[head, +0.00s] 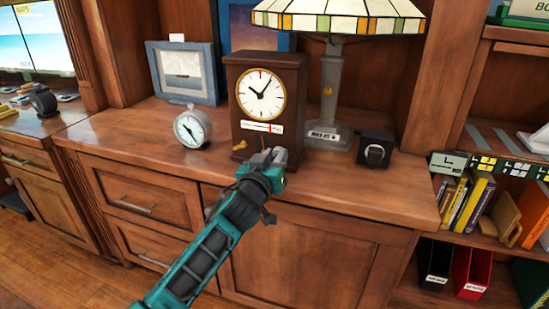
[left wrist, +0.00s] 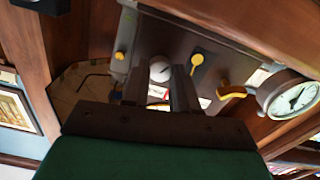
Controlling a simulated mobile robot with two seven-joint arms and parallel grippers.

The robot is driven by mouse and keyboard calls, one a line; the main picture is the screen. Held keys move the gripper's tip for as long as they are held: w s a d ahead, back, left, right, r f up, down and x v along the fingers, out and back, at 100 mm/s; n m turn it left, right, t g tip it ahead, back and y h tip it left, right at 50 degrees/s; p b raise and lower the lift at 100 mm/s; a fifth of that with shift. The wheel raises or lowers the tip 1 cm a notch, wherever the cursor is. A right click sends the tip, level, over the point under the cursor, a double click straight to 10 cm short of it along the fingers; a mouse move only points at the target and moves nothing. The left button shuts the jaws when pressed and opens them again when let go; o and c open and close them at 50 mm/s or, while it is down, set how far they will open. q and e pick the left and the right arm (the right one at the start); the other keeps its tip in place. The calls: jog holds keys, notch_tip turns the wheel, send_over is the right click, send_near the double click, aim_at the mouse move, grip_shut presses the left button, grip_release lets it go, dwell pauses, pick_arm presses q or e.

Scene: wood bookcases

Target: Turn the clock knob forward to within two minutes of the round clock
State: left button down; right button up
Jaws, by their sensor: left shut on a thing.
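The wooden clock (head: 239,75) stands upright on the cabinet top, with a white dial (head: 261,95). Its short hand points to the upper left and its long hand to the upper right. The small round clock (head: 190,128), silver with a white face, stands to its left; its dark hands slant from upper left to lower right. My left gripper (head: 269,156) is at the lower front of the wooden clock. In the left wrist view its fingers are shut on a pale round knob (left wrist: 161,68), which the gripper hides in the head view. My right gripper is not in view.
A yellow key (head: 239,145) sticks out low on the wooden clock, left of my gripper. A lamp (head: 333,85) and a small black box (head: 375,149) stand to the right. A blue-grey frame (head: 155,62) stands behind the round clock. The front cabinet top (head: 330,175) is clear.

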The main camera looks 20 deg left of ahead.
pick_arm(q)
jog(key=shift+m+p, duration=0.45)
jog(key=shift+m, duration=0.15)
jog(key=m+p, duration=0.2)
jog(key=m, duration=0.2)
jog(key=m+p, duration=0.1)
jog(key=m, duration=0.4)
jog(key=shift+m+p, duration=0.3)
jog(key=shift+m, duration=0.1)
jog(key=m+p, duration=0.1)
jog(key=m, duration=0.4)
jog(key=m+p, duration=0.1)
jog(key=m, duration=0.5)
jog(key=shift+f, duration=0.1)
jog(key=c, duration=0.9)
grip_release()
